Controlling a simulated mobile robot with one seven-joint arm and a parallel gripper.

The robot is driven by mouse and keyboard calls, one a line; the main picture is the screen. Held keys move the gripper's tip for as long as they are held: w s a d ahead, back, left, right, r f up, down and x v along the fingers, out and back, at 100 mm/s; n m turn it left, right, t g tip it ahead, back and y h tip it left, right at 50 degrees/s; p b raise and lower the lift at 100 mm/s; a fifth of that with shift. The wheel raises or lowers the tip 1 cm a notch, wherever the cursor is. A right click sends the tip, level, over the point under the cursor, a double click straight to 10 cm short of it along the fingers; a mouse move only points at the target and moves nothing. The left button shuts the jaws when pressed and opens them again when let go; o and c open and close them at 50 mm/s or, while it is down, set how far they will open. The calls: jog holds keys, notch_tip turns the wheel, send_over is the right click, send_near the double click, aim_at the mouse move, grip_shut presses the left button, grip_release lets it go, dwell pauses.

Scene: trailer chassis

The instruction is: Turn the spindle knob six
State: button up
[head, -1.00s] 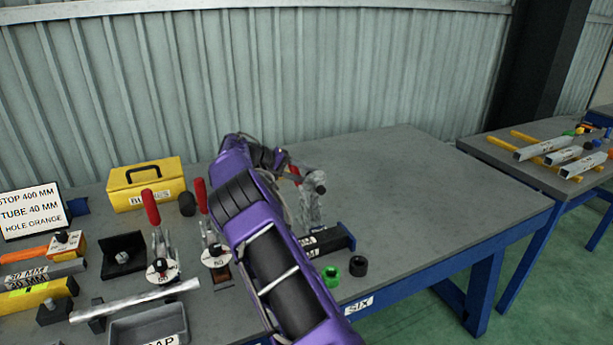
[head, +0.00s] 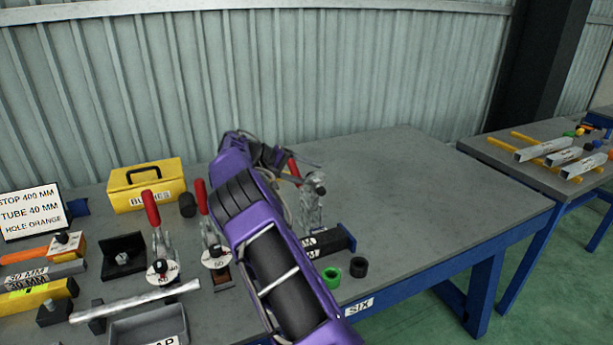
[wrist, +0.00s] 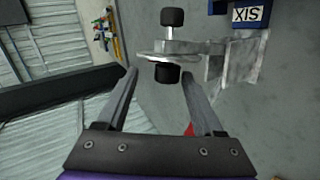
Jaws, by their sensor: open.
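A grey metal spindle bracket stands on the bench, and its upright (head: 313,210) shows just right of my arm in the head view. A dark round knob (head: 319,188) shows near its top. In the wrist view the bracket (wrist: 232,55) carries a spindle with a black end (wrist: 172,17) on the far side and a black knob (wrist: 167,76) on the near side. My gripper (wrist: 159,77) is open and empty. Its fingertips lie to either side of the near knob in the picture; contact cannot be told. A blue part labelled SIX (wrist: 246,14) appears inverted at top right.
Two toggle clamps with red handles (head: 152,208) stand left of my arm. A yellow box (head: 147,185) is behind them. A green ring (head: 332,277) and a black ring (head: 358,267) lie near the front edge. The bench's right side (head: 430,190) is clear.

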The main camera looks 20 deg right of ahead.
aim_at(308, 174)
notch_tip(308, 174, up, 8)
jog(key=shift+d+r+p, duration=0.1)
jog(key=shift+d+p, duration=0.05)
jog(key=shift+p, duration=0.2)
jog(key=shift+r, duration=0.45)
jog(key=shift+a, duration=0.2)
